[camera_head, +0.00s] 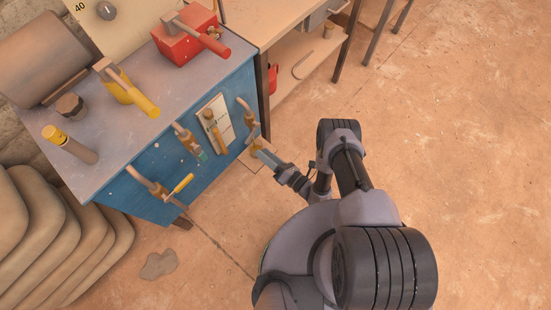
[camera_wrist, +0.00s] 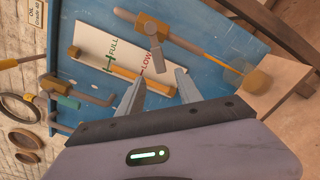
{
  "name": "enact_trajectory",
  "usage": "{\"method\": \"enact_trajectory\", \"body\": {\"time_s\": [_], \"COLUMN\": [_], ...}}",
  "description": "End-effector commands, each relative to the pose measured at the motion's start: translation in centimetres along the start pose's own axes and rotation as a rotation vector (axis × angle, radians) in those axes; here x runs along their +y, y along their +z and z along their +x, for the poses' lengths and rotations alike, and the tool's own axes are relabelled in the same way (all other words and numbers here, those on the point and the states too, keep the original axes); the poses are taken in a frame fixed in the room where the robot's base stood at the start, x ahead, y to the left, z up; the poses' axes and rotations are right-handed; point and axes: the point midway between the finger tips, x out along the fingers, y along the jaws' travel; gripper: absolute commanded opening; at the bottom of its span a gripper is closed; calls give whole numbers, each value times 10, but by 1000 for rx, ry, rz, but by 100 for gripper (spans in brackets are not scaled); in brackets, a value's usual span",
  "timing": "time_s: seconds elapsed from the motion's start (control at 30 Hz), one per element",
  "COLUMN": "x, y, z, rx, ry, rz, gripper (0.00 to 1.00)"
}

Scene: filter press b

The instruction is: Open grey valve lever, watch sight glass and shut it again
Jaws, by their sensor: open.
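The valve with the grey lever (camera_wrist: 150,30) is on the right of the blue front; it also shows in the head view (camera_head: 248,112). Its brown-grey bar runs down the panel, and a thin amber line continues below it toward a glass-like vessel (camera_wrist: 257,82). I cannot tell stream from tube. The sight glass (camera_wrist: 122,68) is an amber tube on a white plate marked FULL and LOW; it also shows in the head view (camera_head: 211,122). Its exact level is unclear. My gripper (camera_wrist: 157,82) is open and empty, beside the valve and before the plate's lower end.
A teal-handled valve (camera_head: 190,142) and a yellow-handled valve (camera_head: 160,187) stick out left of the sight glass. Red (camera_head: 190,38) and yellow-handled fittings stand on the cabinet top. Stacked sacks (camera_head: 45,240) lie left. A bench (camera_head: 270,18) stands behind; floor to the right is clear.

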Motion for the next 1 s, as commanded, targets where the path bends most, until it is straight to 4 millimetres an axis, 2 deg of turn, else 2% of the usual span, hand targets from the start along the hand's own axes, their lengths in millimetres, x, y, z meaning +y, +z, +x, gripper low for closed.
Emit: {"method": "enact_trajectory", "body": {"time_s": [0.1,0.2,0.3,1.0], "x": [0,-3,-1,0], "y": [2,0,-1,0], "z": [-31,-47,-55,-56], "rx": [-4,-2,0,1], "ry": [-5,-4,-1,0], "rz": [2,0,0,-1], "gripper": [42,42,42,42]}}
